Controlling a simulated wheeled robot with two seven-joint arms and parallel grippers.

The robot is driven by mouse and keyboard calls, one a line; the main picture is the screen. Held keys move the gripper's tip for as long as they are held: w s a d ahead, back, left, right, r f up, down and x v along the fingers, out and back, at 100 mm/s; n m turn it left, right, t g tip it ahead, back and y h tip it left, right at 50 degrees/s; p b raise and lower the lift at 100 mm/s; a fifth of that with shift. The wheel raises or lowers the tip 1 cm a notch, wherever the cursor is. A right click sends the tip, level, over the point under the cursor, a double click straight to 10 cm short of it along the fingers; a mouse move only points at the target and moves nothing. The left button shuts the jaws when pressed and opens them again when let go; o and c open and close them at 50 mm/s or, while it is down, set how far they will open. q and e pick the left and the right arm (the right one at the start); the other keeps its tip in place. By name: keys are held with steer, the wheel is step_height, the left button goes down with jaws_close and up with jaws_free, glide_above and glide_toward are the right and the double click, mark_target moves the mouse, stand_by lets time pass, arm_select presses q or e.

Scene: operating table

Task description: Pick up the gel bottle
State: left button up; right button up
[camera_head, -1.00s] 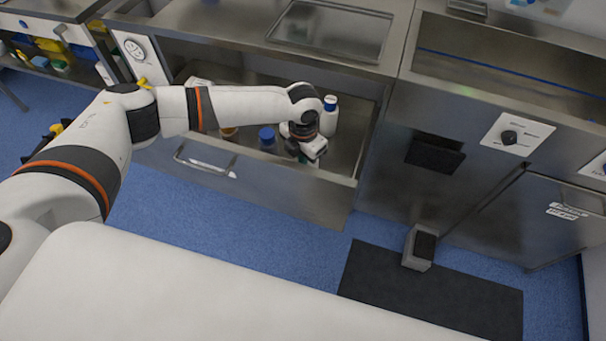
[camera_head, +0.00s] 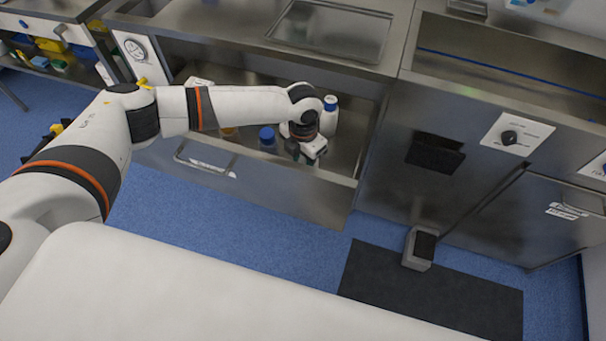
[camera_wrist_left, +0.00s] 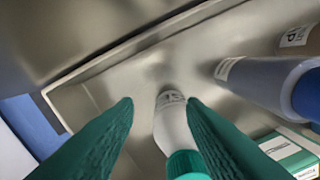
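In the left wrist view, a pale bottle with a green cap (camera_wrist_left: 171,122) stands in the drawer between the two green fingers of my left gripper (camera_wrist_left: 158,108). The fingers are open, with a gap visible on the bottle's left side. I cannot read its label, so I cannot confirm that it is the gel bottle. In the head view my left gripper (camera_head: 308,155) reaches down into the open drawer and hides this bottle. My right gripper is not in view.
In the wrist view, a blue-capped bottle (camera_wrist_left: 255,80) and a green-and-white box (camera_wrist_left: 290,150) are close on the right. Drawer walls surround the gripper.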

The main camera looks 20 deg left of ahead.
arm_select(q)
steer(key=shift+o, duration=1.4)
steer(key=shift+r, duration=0.1)
